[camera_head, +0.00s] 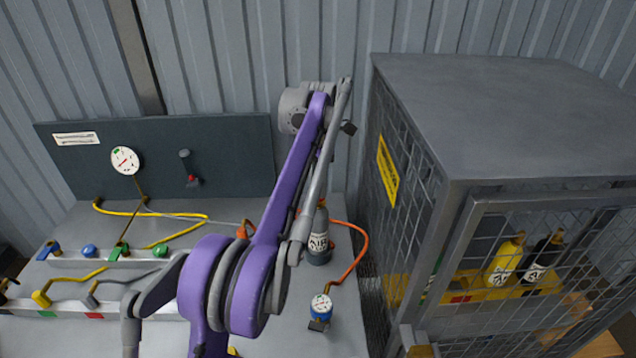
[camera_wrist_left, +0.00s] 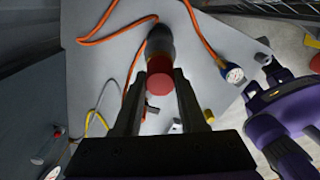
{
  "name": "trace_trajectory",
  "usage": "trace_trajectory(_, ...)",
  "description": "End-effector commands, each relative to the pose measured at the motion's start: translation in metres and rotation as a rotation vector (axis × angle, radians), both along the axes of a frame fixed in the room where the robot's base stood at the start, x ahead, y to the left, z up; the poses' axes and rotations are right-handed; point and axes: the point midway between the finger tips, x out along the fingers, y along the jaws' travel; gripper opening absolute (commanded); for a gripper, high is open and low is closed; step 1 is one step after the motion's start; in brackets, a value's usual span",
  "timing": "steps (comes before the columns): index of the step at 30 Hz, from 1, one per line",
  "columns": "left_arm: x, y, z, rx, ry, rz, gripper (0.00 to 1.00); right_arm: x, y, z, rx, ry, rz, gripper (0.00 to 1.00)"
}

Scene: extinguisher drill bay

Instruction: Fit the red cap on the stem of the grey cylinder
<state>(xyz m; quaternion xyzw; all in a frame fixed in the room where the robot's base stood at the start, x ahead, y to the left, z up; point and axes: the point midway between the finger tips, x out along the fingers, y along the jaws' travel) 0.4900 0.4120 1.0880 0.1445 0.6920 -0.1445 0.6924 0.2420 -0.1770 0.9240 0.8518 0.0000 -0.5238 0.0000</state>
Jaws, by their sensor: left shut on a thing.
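The grey cylinder (camera_head: 319,252) stands upright on the bench with a white label, partly behind my arm in the head view. It also shows in the left wrist view as a dark round body (camera_wrist_left: 160,40). The red cap (camera_wrist_left: 160,84) is between the two fingers of my left gripper (camera_wrist_left: 159,98), which is shut on it. In the wrist view the cap lines up with the cylinder and covers its stem. I cannot tell whether cap and stem touch. The left fingers are hidden in the head view. My right gripper is in neither view.
An orange hose (camera_head: 364,250) loops around the cylinder. A blue gauge (camera_head: 321,307) stands in front of it. A mesh cage (camera_head: 500,130) with a yellow bottle (camera_head: 505,262) and a black bottle (camera_head: 541,264) is close on the right. A dark panel (camera_head: 230,150) stands behind.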

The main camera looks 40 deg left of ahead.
Motion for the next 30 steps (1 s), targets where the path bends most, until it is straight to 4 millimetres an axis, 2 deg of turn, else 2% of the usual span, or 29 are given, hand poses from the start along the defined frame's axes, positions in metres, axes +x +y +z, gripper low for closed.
trace_trajectory(16,0.000,0.000,-0.001,0.000,0.000,0.000,0.00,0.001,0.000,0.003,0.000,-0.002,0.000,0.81)
trace_trajectory(30,0.000,0.000,-0.009,0.000,0.000,0.000,0.00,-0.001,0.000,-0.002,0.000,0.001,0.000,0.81)
